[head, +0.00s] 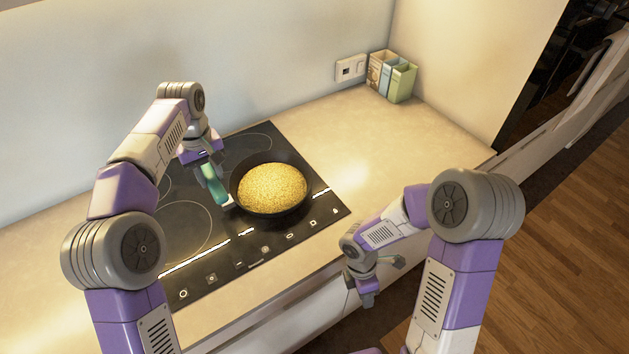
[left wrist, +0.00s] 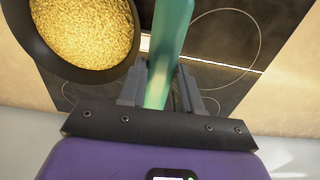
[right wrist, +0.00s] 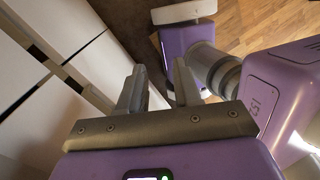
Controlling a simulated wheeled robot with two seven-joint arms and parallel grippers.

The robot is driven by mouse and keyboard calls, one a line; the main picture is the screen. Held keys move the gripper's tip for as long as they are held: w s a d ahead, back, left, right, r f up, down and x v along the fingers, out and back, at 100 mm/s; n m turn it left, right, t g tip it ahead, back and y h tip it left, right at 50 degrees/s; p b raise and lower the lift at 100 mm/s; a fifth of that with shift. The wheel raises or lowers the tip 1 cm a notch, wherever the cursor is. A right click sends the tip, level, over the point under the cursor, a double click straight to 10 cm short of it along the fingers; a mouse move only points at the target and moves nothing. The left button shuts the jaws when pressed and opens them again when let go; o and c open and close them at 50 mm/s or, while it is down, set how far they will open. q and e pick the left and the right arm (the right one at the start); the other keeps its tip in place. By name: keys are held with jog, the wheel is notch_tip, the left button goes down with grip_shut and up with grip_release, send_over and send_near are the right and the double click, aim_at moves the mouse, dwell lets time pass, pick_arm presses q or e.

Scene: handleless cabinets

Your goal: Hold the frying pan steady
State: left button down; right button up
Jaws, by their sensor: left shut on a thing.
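The frying pan (head: 272,190) is dark and round, and it sits on the black cooktop, filled with a yellow, grainy food (head: 272,187). The pan (left wrist: 125,62) shows at the upper left there. My right gripper (right wrist: 159,75) is open and empty, low in front of the counter and away from the pan.
The cooktop (head: 186,215) is set in a beige counter (head: 335,130) against a wall. Several book-like boxes (head: 392,78) stand in the back corner beside a wall socket (head: 350,68). White cabinet fronts (right wrist: 50,60) lie near my right gripper. The counter right of the cooktop is clear.

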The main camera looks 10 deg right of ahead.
jog(key=w+d+r+n+t+h, duration=0.1)
jog(key=w+r+n, duration=0.1)
jog(key=w+r, duration=0.2)
jog(key=w+d+r+n+t+h, duration=0.1)
jog(key=w+r+n+t, duration=0.1)
jog(key=r, duration=0.3)
jog(key=w+d+r+n+t, duration=0.1)
jog(key=w+r+n, duration=0.3)
jog(key=w+r, duration=0.1)
jog(key=shift+w+r+t+h, duration=0.15)
jog(key=shift+w+t+h, duration=0.15)
jog(key=shift+w+h, duration=0.1)
jog(key=w+a+r+n+t+y, duration=0.2)
jog(key=w+a+r+t+y, duration=0.25)
jog(key=w+a+r, duration=0.6)
jog(key=x, duration=0.4)
jog(key=s+a+x, duration=0.1)
jog(key=x, duration=0.3)
jog(key=s+f+x, duration=0.1)
jog(key=x, duration=0.4)
jog(key=shift+a, duration=0.2)
grip_shut()
